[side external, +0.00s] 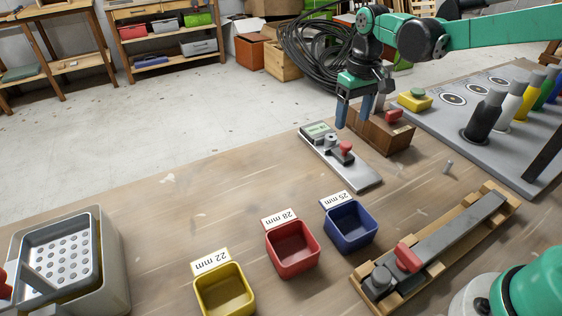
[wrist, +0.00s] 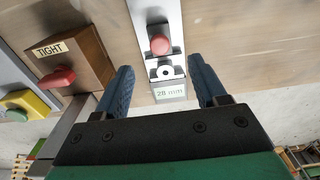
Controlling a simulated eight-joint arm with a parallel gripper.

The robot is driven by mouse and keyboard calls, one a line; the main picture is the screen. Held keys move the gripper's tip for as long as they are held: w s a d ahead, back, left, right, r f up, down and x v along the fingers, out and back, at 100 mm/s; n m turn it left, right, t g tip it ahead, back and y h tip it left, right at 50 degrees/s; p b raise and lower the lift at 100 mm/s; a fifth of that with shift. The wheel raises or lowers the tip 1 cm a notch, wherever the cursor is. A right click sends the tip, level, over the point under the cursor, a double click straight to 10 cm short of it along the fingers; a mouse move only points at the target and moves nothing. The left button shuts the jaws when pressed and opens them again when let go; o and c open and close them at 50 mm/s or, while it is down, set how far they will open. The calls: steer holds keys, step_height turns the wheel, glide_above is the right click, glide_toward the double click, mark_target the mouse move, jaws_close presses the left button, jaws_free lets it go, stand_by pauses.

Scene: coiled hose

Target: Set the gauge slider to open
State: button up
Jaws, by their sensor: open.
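The gauge (side external: 341,160) is a slim silver plate with a small display at its far end and a red slider knob (side external: 346,147). In the wrist view the red knob (wrist: 159,45) shows beyond a round white and black fitting, and the display (wrist: 170,91) seems to read "28 mm". My gripper (side external: 355,115) is open above the far end of the gauge. In the wrist view its two blue fingers (wrist: 161,68) are spread either side of the gauge, with nothing between them. I cannot make out any slider marking.
A wooden block (side external: 370,133) with a red knob and a "TIGHT" label stands close beside the gauge. Yellow (side external: 224,296), red (side external: 293,262) and blue (side external: 350,239) bins lie nearer the camera. A wooden frame (side external: 497,193) holds a grey bar with another red handle.

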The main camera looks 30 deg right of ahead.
mark_target(347, 143)
steer(key=shift+w+f, duration=0.25)
steer(key=shift+f, duration=2.85)
jaws_close()
steer(key=shift+d, duration=0.1)
